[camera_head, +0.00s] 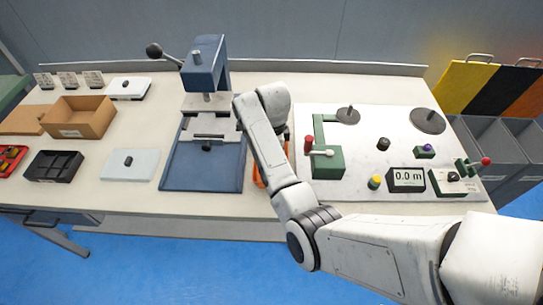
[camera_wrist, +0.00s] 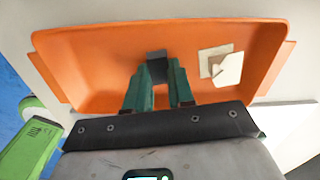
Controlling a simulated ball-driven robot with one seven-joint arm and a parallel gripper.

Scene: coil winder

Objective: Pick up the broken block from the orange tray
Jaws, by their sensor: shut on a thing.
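The orange tray (camera_wrist: 95,65) fills most of the wrist view. In the head view only a sliver of the orange tray (camera_head: 258,172) shows beside my arm. My gripper (camera_wrist: 159,72) reaches into the tray with its green fingers close together, shut on a small dark block (camera_wrist: 157,58), taken as the broken block. The block sits between the fingertips near the tray's middle; its break cannot be made out, and its lower part is hidden by the fingers. I cannot tell whether it touches the tray floor. In the head view my arm hides the gripper and block.
Pale flat pieces (camera_wrist: 228,70) lie in the tray right of my gripper. In the head view a blue press (camera_head: 205,75) stands left of my arm, and a white winder board (camera_head: 400,140) with knobs and levers lies right. A cardboard box (camera_head: 80,117) is far left.

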